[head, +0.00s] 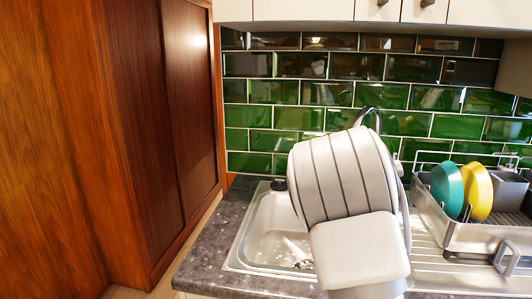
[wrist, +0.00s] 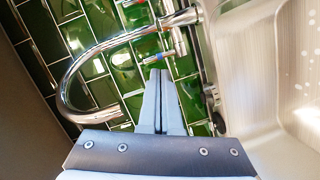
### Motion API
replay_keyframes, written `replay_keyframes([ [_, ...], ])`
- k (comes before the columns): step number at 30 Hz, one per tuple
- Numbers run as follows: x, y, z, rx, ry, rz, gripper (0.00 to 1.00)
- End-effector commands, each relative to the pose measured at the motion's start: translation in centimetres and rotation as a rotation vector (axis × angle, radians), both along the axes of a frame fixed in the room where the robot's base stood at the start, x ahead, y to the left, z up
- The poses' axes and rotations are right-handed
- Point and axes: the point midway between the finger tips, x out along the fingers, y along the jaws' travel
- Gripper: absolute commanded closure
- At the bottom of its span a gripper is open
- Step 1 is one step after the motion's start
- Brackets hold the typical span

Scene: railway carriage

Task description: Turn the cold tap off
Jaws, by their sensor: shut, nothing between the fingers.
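The chrome tap (wrist: 90,55) has a curved spout and shows in the wrist view against the green tiles. Its cold lever (wrist: 155,58), with a blue band, points left from the tap body. My gripper (wrist: 160,73) is shut and empty, its fingertips just below the cold lever in the picture. I cannot tell whether they touch it. A bit of red shows at the top edge, near the other side of the tap. In the head view only the top of the spout (head: 367,113) shows; my arm hides the rest and my gripper. I cannot tell whether water runs.
The steel sink (head: 262,235) sits in a dark grey worktop (head: 200,245); it fills the right of the wrist view. A dish rack (head: 470,235) with a teal plate (head: 447,188) and a yellow plate (head: 478,190) stands at right. A wooden cabinet (head: 130,130) stands at left.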

Motion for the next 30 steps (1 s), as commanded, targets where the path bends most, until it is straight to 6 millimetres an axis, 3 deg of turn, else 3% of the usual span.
replay_keyframes([
  [1,-1.2,0.1,1.3,0.099,0.014,-0.005,1.0],
  [5,-4.3,1.4,2.3,0.332,0.069,-0.011,1.0],
  [14,-13.3,6.5,6.0,0.768,0.217,-0.015,1.0],
  [24,-26.6,12.3,10.1,1.054,0.413,-0.077,1.0],
  [30,-35.0,14.2,11.0,1.119,0.51,-0.182,1.0],
])
